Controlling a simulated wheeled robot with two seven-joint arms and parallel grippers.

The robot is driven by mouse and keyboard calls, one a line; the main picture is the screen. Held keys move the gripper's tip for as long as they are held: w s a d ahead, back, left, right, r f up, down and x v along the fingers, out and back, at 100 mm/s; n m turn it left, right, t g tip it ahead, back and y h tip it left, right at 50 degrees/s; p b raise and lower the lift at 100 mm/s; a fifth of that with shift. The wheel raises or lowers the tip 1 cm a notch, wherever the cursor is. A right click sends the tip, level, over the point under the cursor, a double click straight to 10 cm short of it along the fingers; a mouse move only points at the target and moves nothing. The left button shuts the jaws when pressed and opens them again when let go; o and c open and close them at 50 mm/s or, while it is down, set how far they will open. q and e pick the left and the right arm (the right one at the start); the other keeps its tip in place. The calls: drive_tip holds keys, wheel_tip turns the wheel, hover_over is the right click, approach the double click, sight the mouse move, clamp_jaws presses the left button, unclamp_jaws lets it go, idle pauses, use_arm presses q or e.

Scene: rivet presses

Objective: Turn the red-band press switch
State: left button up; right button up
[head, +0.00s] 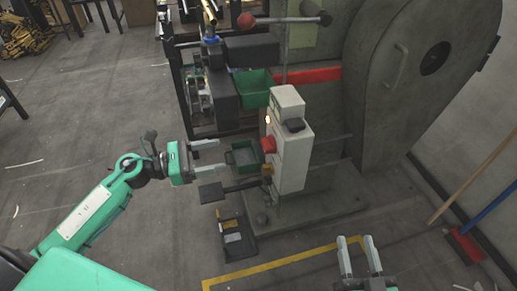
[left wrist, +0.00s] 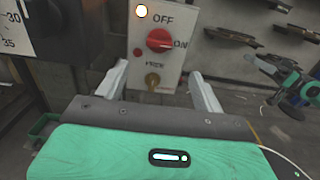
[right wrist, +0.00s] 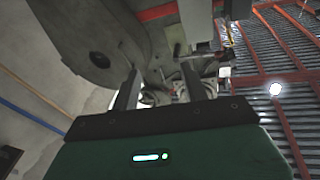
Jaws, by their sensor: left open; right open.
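The press (head: 368,85) is a large dark grey machine with a red band (head: 318,75) across its body. A pale control box (head: 290,150) stands at its front. The red switch knob (head: 268,145) is on the box's left-facing side; in the left wrist view the red knob (left wrist: 159,40) sits between OFF and ON labels, below a lit lamp (left wrist: 141,11). My left gripper (head: 208,157) is open and empty, facing the knob with a gap between. Its fingers (left wrist: 158,85) show below the knob. My right gripper (head: 357,243) is open and empty, low in front of the press.
Green bins (head: 254,88) sit left of the control box. A pedal-like dark plate (head: 235,240) lies on the floor near the yellow line (head: 270,265). A red-and-blue broom (head: 466,243) leans at the right.

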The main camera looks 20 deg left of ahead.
sight(263, 145)
use_arm(q)
drive_tip(key=x, duration=1)
drive_tip(key=shift+w+d+p, duration=0.3)
drive_tip(key=shift+p, duration=0.05)
drive_tip(key=shift+w+d, duration=0.25)
drive_tip(key=shift+d, duration=0.05)
drive_tip(key=shift+w+d, duration=0.1)
drive_tip(key=shift+d, duration=0.15)
use_arm(e)
drive_tip(key=shift+s+a+f+g, duration=0.15)
drive_tip(key=shift+s+f+g, duration=0.2)
drive_tip(key=shift+f, duration=0.35)
drive_tip(key=shift+s+a+f+g, duration=0.2)
drive_tip(key=shift+f+g, duration=0.25)
drive_tip(key=shift+f, duration=0.2)
drive_tip(key=shift+s+a+f+g, duration=0.2)
drive_tip(key=shift+f+g, duration=0.2)
drive_tip(key=shift+f, duration=0.3)
use_arm(q)
drive_tip(key=shift+c, duration=0.4)
